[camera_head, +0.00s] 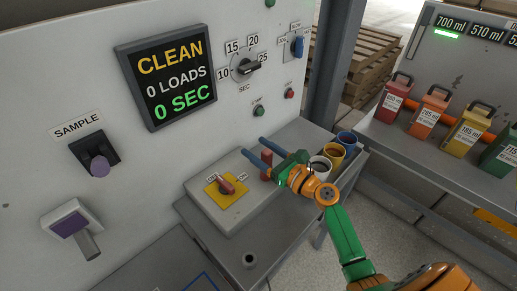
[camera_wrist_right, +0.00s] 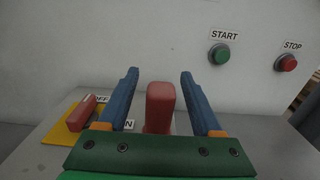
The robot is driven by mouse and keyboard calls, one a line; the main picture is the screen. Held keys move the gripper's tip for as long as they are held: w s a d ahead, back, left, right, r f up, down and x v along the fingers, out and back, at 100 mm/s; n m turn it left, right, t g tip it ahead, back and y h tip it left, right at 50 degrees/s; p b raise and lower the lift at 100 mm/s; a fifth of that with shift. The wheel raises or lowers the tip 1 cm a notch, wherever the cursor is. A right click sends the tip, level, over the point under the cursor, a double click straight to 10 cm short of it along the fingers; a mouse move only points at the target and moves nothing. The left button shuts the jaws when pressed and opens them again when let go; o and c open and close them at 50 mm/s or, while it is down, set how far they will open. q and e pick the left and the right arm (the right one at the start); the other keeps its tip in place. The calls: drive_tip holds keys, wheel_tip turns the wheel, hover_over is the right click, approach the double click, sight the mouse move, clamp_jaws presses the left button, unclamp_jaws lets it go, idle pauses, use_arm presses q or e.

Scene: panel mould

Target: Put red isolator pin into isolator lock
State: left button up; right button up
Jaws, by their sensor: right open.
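A red upright block, which looks like the isolator pin (camera_head: 266,165), stands on the grey box beside the isolator switch. It also shows in the right wrist view (camera_wrist_right: 160,106), between my two blue fingers. My right gripper (camera_head: 252,147) is open around it, with a gap on each side. The isolator has a red handle (camera_head: 226,184) on a yellow plate (camera_head: 213,190) with OFF and ON labels. The handle shows at the left of the wrist view (camera_wrist_right: 83,111). I cannot tell which opening is the lock. My left gripper is not in view.
Cups, one white (camera_head: 320,166), one yellow (camera_head: 336,152) and one blue (camera_head: 346,139), stand right of my gripper. The panel wall with START (camera_wrist_right: 219,54) and STOP (camera_wrist_right: 286,63) buttons rises behind.

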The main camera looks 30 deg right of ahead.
sight(270, 158)
drive_tip(key=b+v, duration=0.1)
drive_tip(key=v, duration=0.5)
drive_tip(key=shift+s+d+f, duration=0.1)
drive_tip(key=shift+s+f, duration=0.05)
drive_tip(key=shift+s+d, duration=0.1)
drive_tip(key=shift+s, duration=0.3)
drive_tip(key=shift+w, duration=0.1)
